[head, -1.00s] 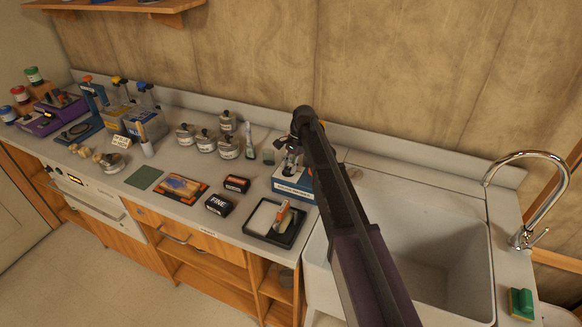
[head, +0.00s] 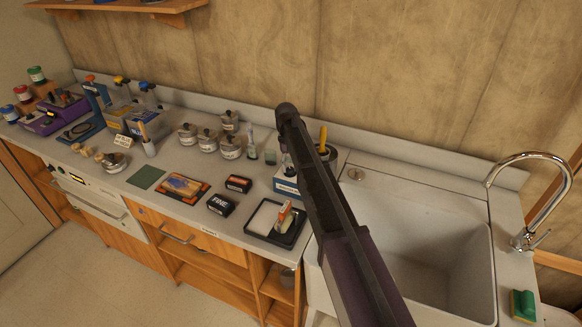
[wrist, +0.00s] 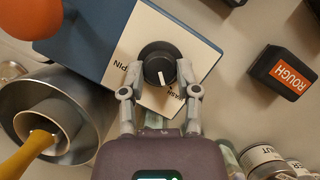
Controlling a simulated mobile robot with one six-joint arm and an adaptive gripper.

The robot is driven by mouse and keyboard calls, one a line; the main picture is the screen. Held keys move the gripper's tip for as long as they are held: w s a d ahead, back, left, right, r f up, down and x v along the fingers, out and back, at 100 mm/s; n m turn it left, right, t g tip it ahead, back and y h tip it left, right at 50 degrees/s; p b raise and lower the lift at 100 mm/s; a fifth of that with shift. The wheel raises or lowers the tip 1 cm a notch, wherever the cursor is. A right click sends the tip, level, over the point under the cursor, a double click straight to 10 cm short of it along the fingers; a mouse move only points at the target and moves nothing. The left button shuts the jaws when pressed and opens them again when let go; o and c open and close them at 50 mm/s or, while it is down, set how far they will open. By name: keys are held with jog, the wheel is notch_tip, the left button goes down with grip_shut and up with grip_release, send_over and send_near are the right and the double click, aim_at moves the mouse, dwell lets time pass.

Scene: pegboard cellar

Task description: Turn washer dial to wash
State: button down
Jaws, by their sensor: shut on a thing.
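The washer (wrist: 75,45) shows in the wrist view as a blue box with a cream panel marked SPIN at the left and WASH at the lower right. Its black round dial (wrist: 153,60) has a white pointer line aimed down and slightly right, close to the WASH mark. My gripper (wrist: 160,75) is shut on the dial, one finger on each side. In the head view the washer (head: 287,186) is partly behind my arm, and the dial and fingers are hidden.
A metal pot with a yellow handle (wrist: 38,146) stands beside the washer. A black ROUGH block (wrist: 283,73) lies to the right in the wrist view. In the head view a black tray (head: 272,238) is in front and a sink (head: 440,250) is to the right.

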jog(key=shift+s+n+h, duration=0.2)
jog(key=shift+n+h, duration=0.3)
jog(key=shift+n, duration=0.7)
jog(key=shift+a, duration=0.1)
jog(key=shift+c, duration=1.7)
grip_release()
jog(key=shift+w, duration=0.1)
jog(key=shift+r, duration=0.1)
